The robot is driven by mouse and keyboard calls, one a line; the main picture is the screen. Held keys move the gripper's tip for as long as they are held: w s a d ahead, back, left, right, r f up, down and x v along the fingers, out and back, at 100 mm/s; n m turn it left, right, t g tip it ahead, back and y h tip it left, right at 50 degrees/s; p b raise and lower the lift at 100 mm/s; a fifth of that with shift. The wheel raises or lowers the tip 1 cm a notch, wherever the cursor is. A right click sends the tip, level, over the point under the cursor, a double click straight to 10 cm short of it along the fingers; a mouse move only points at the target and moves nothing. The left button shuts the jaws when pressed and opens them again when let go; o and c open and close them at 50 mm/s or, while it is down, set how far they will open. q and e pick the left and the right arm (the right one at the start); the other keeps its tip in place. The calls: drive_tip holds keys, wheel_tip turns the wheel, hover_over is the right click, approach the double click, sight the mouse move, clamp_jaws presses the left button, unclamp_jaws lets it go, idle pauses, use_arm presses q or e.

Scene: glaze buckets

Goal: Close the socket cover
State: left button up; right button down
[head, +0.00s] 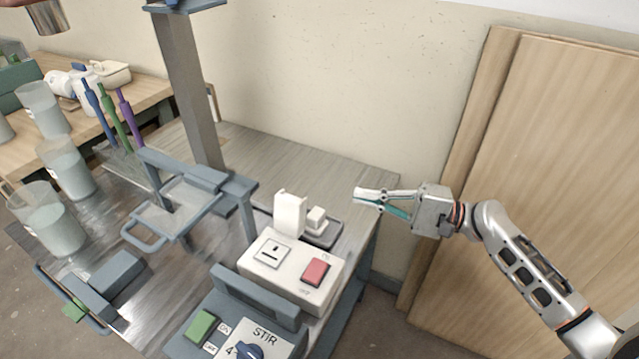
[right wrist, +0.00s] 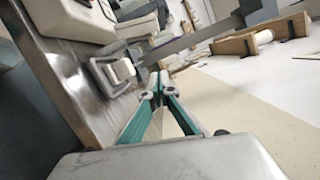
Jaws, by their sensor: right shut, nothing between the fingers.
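The white socket cover (head: 290,213) stands upright, open, at the back edge of the white socket box (head: 320,267). The socket face (head: 271,254) lies uncovered on the box's top, left of a red switch (head: 315,272). My right gripper (head: 358,195) is shut and empty. In the head view it is to the right of the cover and apart from it, pointing left. In the right wrist view its fingertips (right wrist: 158,92) meet, with nothing between them.
A small grey tray with a white block (head: 316,218) is just behind the box. A grey stand post (head: 190,90) rises at the back. A stirrer panel with a green button (head: 202,327) is in front. Beakers (head: 66,167) stand at left. Wooden boards (head: 545,150) lean at right.

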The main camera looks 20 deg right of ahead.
sight(290, 214)
drive_tip(key=p+x, duration=0.1)
drive_tip(key=x, duration=0.9)
drive_tip(key=shift+s+r, duration=0.15)
drive_tip(key=shift+s, duration=0.05)
drive_tip(key=shift+s+a+r+p, duration=0.3)
drive_tip(key=shift+s+a+p, duration=0.15)
drive_tip(key=shift+s+a, duration=0.6)
drive_tip(key=shift+s, duration=0.2)
drive_tip(key=shift+s+a, duration=0.15)
use_arm(q)
drive_tip(key=shift+s+a+f+g, duration=0.15)
drive_tip(key=shift+s+f, duration=0.1)
drive_tip(key=shift+s, duration=0.35)
drive_tip(key=shift+s+a+f+g, duration=0.1)
drive_tip(key=shift+s+f+g, duration=0.1)
drive_tip(key=shift+s, duration=0.4)
use_arm(e)
drive_tip(key=shift+a+f, duration=0.1)
use_arm(q)
drive_tip(key=shift+w+r, duration=0.1)
drive_tip(key=shift+w, duration=0.05)
